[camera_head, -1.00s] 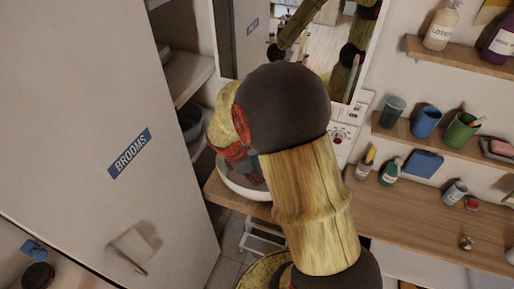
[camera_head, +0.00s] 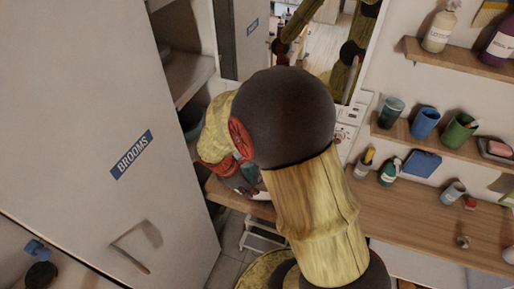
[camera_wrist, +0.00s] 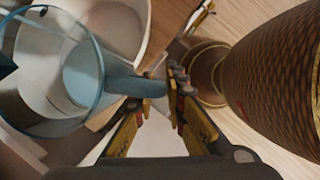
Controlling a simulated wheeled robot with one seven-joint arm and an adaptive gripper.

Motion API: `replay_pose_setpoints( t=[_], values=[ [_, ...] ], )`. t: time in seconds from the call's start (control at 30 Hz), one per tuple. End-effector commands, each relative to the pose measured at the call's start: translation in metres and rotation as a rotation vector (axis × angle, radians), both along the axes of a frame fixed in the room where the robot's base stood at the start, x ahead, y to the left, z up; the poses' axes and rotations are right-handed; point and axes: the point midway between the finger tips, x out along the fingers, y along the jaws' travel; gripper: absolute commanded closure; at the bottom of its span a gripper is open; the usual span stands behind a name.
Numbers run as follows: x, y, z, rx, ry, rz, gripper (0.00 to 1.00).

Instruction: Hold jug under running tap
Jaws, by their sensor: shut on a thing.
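In the wrist view a clear blue jug (camera_wrist: 62,78) fills the left side, with its mouth facing the camera. Its blue handle (camera_wrist: 135,86) reaches between the fingers of my gripper (camera_wrist: 160,80), which is shut on it. A white basin (camera_wrist: 143,12) lies beyond the jug; whether they touch cannot be told. In the head view my arm hides the jug, my gripper and most of the basin. I cannot make out the tap or any running water.
A brown, scaly-textured, vase-like thing (camera_wrist: 282,75) stands close right of my gripper. In the head view a tall cabinet door marked BROOMS (camera_head: 95,130) is at left. The wooden counter (camera_head: 405,215) and shelves with cups (camera_head: 425,122) and bottles are at right.

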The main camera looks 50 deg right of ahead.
Motion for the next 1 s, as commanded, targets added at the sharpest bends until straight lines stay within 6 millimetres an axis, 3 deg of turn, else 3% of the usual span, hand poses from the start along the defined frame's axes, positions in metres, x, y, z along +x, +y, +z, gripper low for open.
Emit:
replay_pose_setpoints(
  t=[0.6, 1.0],
  values=[
    [-0.02, 0.049, 0.007, 0.0, -0.001, 0.003, 1.0],
    [-0.022, 0.052, 0.006, -0.001, -0.001, -0.001, 1.0]
  ],
)
